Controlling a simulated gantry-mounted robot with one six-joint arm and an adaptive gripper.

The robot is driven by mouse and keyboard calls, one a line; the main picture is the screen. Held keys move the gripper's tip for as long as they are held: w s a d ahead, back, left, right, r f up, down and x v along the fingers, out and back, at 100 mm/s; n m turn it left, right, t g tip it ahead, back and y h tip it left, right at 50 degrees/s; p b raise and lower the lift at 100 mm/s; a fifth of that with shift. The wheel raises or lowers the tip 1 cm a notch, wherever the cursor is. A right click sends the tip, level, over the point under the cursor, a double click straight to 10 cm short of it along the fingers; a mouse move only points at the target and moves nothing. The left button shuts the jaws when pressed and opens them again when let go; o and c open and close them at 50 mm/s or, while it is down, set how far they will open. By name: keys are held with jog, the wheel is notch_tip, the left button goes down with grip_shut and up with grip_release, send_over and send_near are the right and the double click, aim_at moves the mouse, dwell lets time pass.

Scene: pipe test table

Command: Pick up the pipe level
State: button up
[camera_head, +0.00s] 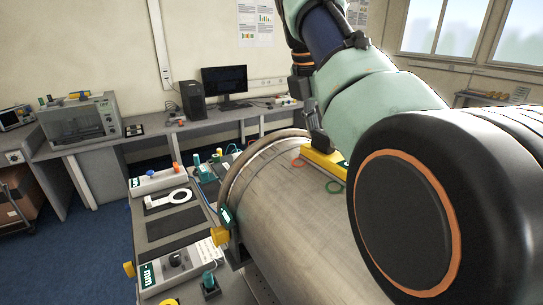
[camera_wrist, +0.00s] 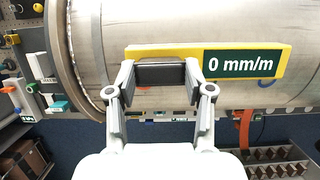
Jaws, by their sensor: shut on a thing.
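The pipe level is a yellow bar (camera_wrist: 288,62) with a dark green face reading "0 mm/m" in the wrist view. It lies along the large metal pipe (camera_wrist: 148,25), and I cannot tell whether it touches the pipe. In the head view the level (camera_head: 322,163) shows on top of the pipe (camera_head: 285,205), partly hidden by my arm. My gripper (camera_wrist: 158,77) is shut on the level's dark middle section, left of the green face. In the head view my gripper (camera_head: 318,140) is mostly hidden.
A side table (camera_head: 172,225) left of the pipe holds dark pads, a white ring-shaped tool and several small devices. Green and orange rings are marked on the pipe near the level. A bench with a monitor (camera_head: 225,82) stands along the back wall. Blue floor lies open at left.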

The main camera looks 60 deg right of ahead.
grip_shut()
jog(key=shift+r, duration=0.1)
notch_tip(320, 180, up, 10)
jog(key=p, duration=1)
